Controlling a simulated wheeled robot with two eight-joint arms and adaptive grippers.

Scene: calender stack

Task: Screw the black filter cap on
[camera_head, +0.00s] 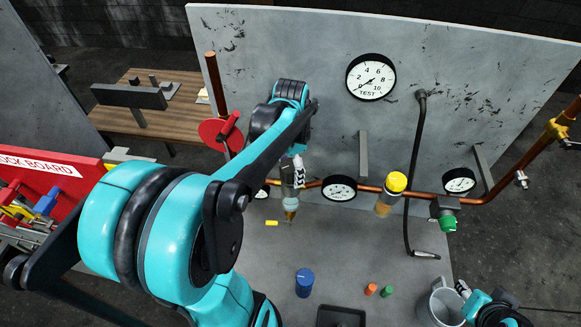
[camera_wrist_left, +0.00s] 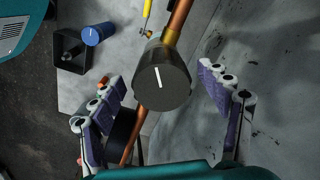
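The black filter cap (camera_wrist_left: 162,80), round with a white line on top, fills the middle of the left wrist view. It sits on top of the filter on the copper pipe; how tightly it is seated cannot be told. My left gripper (camera_head: 297,173) is over this filter, its fingers open on either side of the cap with gaps between. In the head view, the filter's lower bowl (camera_head: 291,203) shows under the gripper, and the cap is mostly hidden. My right gripper (camera_head: 464,290) is only partly in view at the bottom right, near a mug; its opening cannot be told.
The copper pipe (camera_head: 365,188) runs along the grey panel with gauges, a yellow-capped filter (camera_head: 390,194) and a green knob (camera_head: 447,223). A blue-capped cylinder (camera_head: 304,283), a black tray (camera_head: 340,316) and a grey mug (camera_head: 441,308) stand on the table. A black hose hangs right.

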